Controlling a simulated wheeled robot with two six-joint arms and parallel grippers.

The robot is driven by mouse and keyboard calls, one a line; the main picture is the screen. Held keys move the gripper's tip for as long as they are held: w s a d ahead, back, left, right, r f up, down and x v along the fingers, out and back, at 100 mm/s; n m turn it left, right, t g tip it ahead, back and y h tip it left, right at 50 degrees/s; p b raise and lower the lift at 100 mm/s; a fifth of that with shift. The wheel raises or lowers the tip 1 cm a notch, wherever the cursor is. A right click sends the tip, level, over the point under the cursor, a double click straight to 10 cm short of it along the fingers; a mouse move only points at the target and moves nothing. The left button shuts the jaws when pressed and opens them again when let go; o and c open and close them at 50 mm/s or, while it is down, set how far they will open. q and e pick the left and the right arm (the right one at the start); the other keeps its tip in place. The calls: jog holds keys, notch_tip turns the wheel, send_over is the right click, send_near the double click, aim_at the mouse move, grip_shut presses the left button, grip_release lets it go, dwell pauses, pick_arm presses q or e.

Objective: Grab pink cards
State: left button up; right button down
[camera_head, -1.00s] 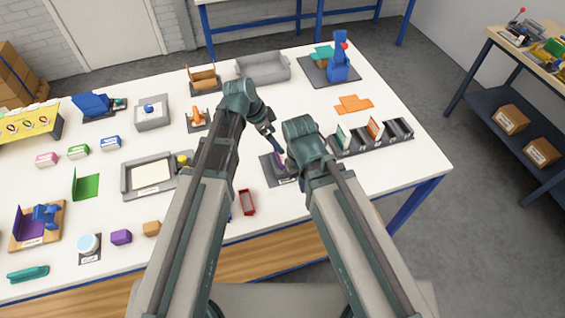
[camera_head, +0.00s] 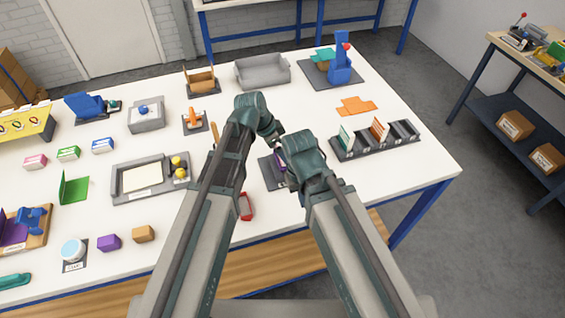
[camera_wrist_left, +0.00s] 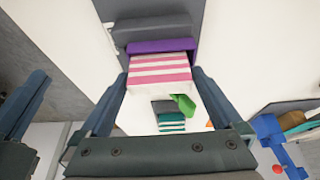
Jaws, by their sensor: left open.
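The pink cards (camera_wrist_left: 160,72) show in the left wrist view as a pink-and-white striped stack against a purple holder (camera_wrist_left: 160,46). In the head view the purple holder is mostly hidden behind my arms, on a dark grey base (camera_head: 272,172). My left gripper (camera_wrist_left: 160,88) is open, with one finger on each side of the stack. I cannot tell whether the fingers touch it. In the head view my left gripper (camera_head: 277,140) reaches over the holder. My right gripper (camera_head: 299,172) is close beside it, its fingers hidden by its wrist.
A grey slotted rack (camera_head: 375,141) with several upright cards stands just right of the grippers. A small red tray (camera_head: 246,207) lies in front of my left arm. A grey tray (camera_head: 150,178) is to the left. White table is clear toward the right front.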

pick_arm(q)
jog(key=shift+c, duration=0.2)
pick_arm(e)
jog(key=shift+r, duration=0.1)
pick_arm(q)
jog(key=c, duration=1.1)
jog(key=shift+r, duration=0.15)
